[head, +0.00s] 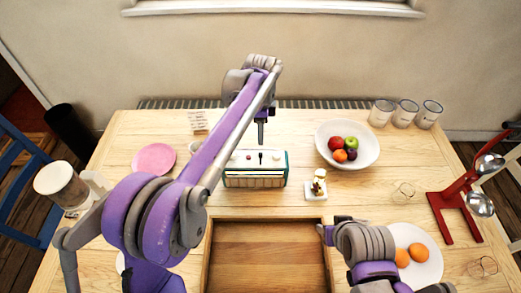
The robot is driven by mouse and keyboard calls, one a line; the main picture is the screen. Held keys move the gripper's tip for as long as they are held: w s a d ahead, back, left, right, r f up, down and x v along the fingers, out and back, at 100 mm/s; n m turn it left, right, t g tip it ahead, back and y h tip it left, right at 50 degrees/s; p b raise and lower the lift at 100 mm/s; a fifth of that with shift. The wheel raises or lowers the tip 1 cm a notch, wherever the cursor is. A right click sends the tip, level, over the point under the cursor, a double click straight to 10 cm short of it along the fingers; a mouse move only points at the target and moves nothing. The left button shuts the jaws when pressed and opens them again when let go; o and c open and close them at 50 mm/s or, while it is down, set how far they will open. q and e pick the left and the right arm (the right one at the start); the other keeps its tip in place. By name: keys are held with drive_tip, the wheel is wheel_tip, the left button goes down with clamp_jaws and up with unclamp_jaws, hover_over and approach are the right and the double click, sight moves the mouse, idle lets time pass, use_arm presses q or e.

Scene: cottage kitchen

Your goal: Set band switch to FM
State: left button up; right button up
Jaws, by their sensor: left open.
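The radio (255,181), a small box with a teal side and a pale top, stands near the middle of the wooden table. Small controls show on its top, among them a red one and a dark upright one; I cannot tell which is the band switch or how it is set. My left gripper (261,140) is open and points down just above and behind the radio's top. I cannot tell whether it touches a control. My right gripper (326,234) is low at the right edge of the wooden tray; its jaws are too unclear to read.
A wooden tray (268,222) lies in front of the radio. A pink plate (154,158) is left. A red stand (446,216) is far right.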

sight(261, 153)
use_arm(q)
wheel_tip(261, 153, down, 9)
drive_tip(key=shift+f, duration=0.1)
idle(0.3)
clamp_jaws()
idle(1.3)
